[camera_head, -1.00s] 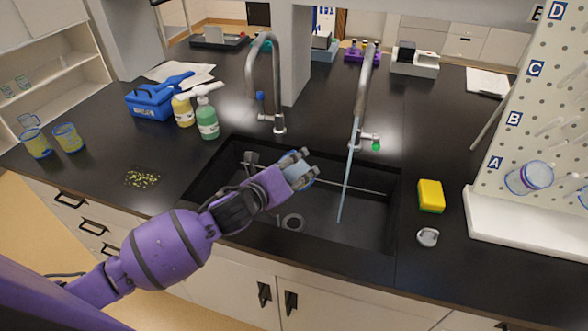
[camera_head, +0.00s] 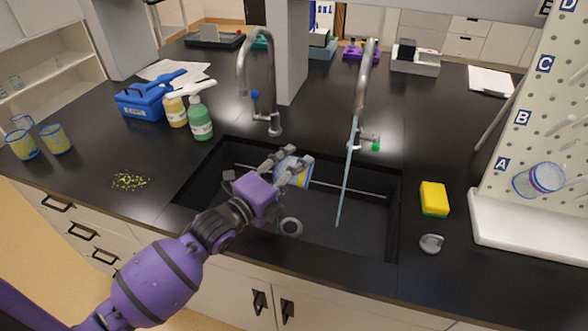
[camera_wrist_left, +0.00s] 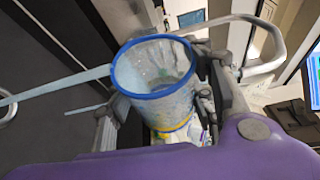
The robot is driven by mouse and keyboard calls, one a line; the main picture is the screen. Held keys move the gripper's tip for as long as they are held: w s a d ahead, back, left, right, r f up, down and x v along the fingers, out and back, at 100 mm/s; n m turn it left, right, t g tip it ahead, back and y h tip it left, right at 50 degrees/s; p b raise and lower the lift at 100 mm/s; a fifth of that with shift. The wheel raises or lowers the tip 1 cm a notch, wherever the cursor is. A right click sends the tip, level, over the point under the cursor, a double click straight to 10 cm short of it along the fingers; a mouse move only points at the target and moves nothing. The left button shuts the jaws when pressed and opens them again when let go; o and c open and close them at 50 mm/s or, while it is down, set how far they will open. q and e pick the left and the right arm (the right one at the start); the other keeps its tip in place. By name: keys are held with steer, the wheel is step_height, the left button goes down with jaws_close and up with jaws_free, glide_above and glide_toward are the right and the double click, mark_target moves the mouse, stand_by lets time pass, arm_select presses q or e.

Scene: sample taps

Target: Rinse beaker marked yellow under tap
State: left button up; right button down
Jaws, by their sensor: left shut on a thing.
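My left gripper (camera_head: 285,168) is shut on a clear beaker (camera_head: 292,172) over the sink (camera_head: 330,215). In the left wrist view the beaker (camera_wrist_left: 155,80) has a blue rim and a yellow band low down, and lies between the fingers. It is tilted, with its mouth facing the wrist camera. The right tap (camera_head: 362,90), with a green-marked handle, runs a stream of water (camera_head: 346,180) into the sink. The stream is to the right of the beaker in the head view, apart from it. The left tap (camera_head: 258,75), with a blue-marked handle, shows no water. My right gripper is not in view.
Two yellow-marked beakers (camera_head: 56,138) stand at the left counter edge near scattered yellow bits (camera_head: 130,180). Bottles (camera_head: 200,118) and a blue box (camera_head: 145,100) are behind. A yellow sponge (camera_head: 434,197) and a pegboard (camera_head: 535,110) with a beaker (camera_head: 540,179) are right.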

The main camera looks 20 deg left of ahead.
arm_select(q)
steer(key=shift+n+t+b, duration=0.45)
steer(key=shift+n+t, duration=0.05)
steer(key=shift+n, duration=0.7)
steer(key=shift+n+t+b, duration=0.3)
steer(key=shift+n+t, duration=0.1)
steer(key=shift+n, duration=0.8)
steer(key=n, duration=0.1)
steer(key=n+t, duration=0.1)
steer(key=n, duration=0.1)
steer(key=shift+a+r+b, duration=0.1)
steer(key=shift+r+b, duration=0.2)
steer(key=shift+b, duration=0.05)
steer(key=shift+r+n+t, duration=0.15)
steer(key=shift+n+t, duration=0.25)
steer(key=shift+n, duration=0.4)
